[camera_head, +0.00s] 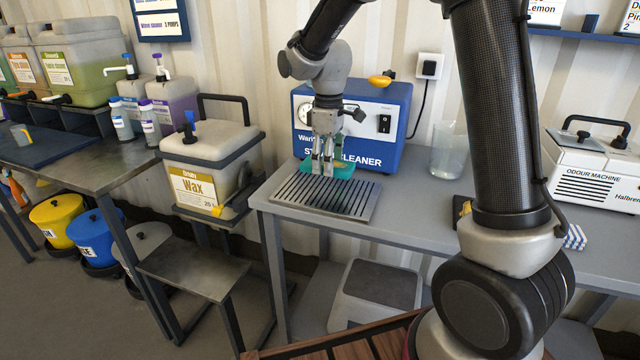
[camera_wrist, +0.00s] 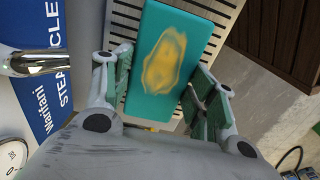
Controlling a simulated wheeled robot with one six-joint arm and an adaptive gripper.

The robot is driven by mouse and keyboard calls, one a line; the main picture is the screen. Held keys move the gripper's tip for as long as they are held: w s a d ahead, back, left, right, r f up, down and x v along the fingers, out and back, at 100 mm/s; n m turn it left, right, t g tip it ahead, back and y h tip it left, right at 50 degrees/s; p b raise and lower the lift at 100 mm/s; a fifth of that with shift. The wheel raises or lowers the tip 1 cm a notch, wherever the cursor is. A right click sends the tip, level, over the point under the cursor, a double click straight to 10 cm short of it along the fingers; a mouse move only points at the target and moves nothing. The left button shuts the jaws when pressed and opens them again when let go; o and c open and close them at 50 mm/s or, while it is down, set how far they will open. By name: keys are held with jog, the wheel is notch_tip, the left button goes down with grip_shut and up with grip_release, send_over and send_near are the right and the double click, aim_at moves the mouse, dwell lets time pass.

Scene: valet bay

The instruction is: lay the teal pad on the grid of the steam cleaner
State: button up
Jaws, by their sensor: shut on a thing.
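The teal pad (camera_head: 343,171) is between the fingers of my gripper (camera_head: 323,166), which is shut on it. In the wrist view the pad (camera_wrist: 156,98) shows a yellow-brown stain on its face, with a green-lined finger on each side. The slotted grid (camera_head: 350,207) lies on the grey bench in front of the blue steam cleaner (camera_head: 392,122). My gripper and the pad are over the back part of the grid, close to the cleaner's front. I cannot tell whether the pad touches the grid.
A wax container (camera_head: 204,185) stands left of the grid. A glass beaker (camera_head: 447,150) stands on the bench right of the cleaner, and a white odour machine (camera_head: 592,165) is farther right. The front of the grid is clear.

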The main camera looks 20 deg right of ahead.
aim_at(328, 190)
jog(key=shift+f, duration=2.8)
jog(key=shift+f, duration=0.1)
jog(key=shift+f, duration=0.1)
jog(key=o, duration=1.2)
jog(key=shift+c, duration=0.2)
